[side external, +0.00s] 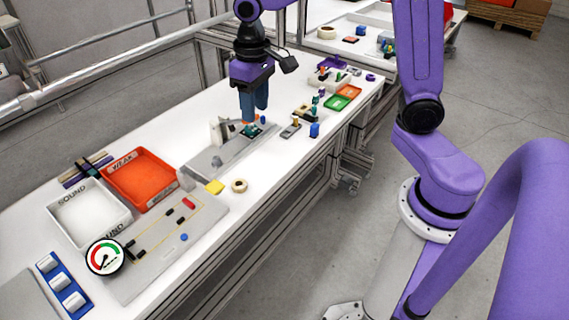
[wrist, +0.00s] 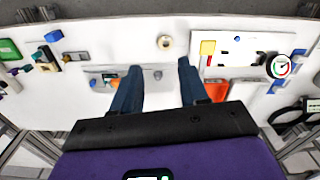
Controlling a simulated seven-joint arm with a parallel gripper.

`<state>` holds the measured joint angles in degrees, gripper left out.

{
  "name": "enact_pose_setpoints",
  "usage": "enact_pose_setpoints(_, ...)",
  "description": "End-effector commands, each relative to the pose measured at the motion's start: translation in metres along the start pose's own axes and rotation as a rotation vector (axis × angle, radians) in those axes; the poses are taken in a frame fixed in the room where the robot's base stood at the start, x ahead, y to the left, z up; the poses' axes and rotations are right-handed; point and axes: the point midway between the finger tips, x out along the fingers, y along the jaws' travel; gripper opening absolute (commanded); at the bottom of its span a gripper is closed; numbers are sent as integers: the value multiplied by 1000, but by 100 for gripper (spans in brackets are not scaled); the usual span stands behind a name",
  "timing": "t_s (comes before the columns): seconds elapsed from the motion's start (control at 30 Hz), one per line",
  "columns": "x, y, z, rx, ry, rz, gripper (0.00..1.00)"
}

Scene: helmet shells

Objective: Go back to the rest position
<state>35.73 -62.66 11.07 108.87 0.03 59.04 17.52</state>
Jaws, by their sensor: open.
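My gripper (side external: 254,106) hangs fingers-down above the white workbench, over the far end of a grey fixture plate (side external: 205,165). In the wrist view my gripper (wrist: 156,88) shows its two blue fingers spread apart with nothing between them. A small teal and orange part (side external: 251,129) sits on the bench side just below the fingertips in the side view. I cannot tell from that view how large the gap to it is.
A red-orange tray (side external: 168,195) and a white tray (side external: 62,225) stand at the left. A round gauge (side external: 105,257) stands by a grey board (side external: 150,262). A tape roll (side external: 239,186) and yellow block (side external: 214,187) lie near the front edge. Green (side external: 337,103) and orange trays are farther right.

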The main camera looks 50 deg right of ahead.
Motion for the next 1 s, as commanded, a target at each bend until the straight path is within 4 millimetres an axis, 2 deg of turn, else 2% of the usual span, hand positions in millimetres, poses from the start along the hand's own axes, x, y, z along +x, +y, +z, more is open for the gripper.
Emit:
enact_pose_setpoints(0.03, -2, -9, 19, -69, 2, -2, 44)
enact_pose_setpoints(0.1, -3, -19, 43, -162, 2, -3, 44)
enact_pose_setpoints(0.3, -2, -35, 114, -427, 5, -8, 44)
enact_pose_setpoints(0.5, 4, -34, 181, -685, 8, -13, 44)
enact_pose_setpoints(0.6, 9, -30, 208, -793, 9, -16, 44)
enact_pose_setpoints(0.7, 12, -25, 226, -871, 9, -17, 44)
enact_pose_setpoints(0.8, 15, -22, 237, -916, 9, -18, 44)
enact_pose_setpoints(1.0, 16, -20, 241, -937, 9, -18, 44)
